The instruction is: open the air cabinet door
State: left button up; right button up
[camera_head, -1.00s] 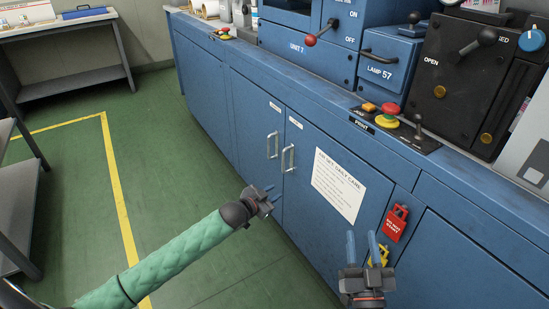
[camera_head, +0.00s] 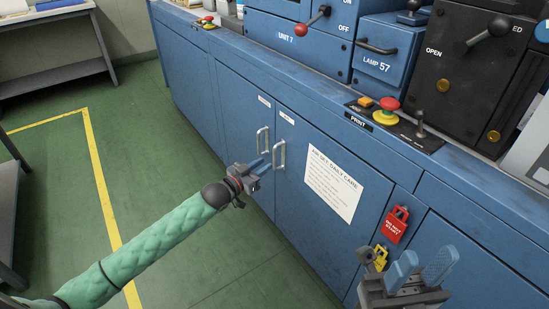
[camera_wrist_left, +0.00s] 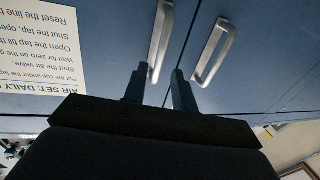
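The blue cabinet has two closed doors with silver bar handles. The right door (camera_head: 300,240) bears a white "AIR SET DAILY CARE" sheet (camera_head: 334,183); its handle (camera_head: 280,157) also shows beside the sheet in the left wrist view (camera_wrist_left: 160,40). The left door's handle (camera_head: 263,141) stands just left of it. My left gripper (camera_head: 262,164) is open and empty, just in front of the handles. In the wrist view its fingers (camera_wrist_left: 160,90) are apart, with one end of the right door's handle showing between them; contact cannot be told. My right gripper (camera_head: 420,265) is open and empty, low at the right.
A red "DO NOT START" tag (camera_head: 396,224) and a yellow tag (camera_head: 381,256) hang near my right gripper. Above is a counter edge with a red button (camera_head: 386,105) and machine units. Green floor (camera_head: 150,170) is clear at the left.

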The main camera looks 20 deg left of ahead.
aim_at(274, 158)
pick_arm(q)
jog(key=shift+b+x, duration=0.55)
jog(key=shift+x, duration=2.7)
grip_shut()
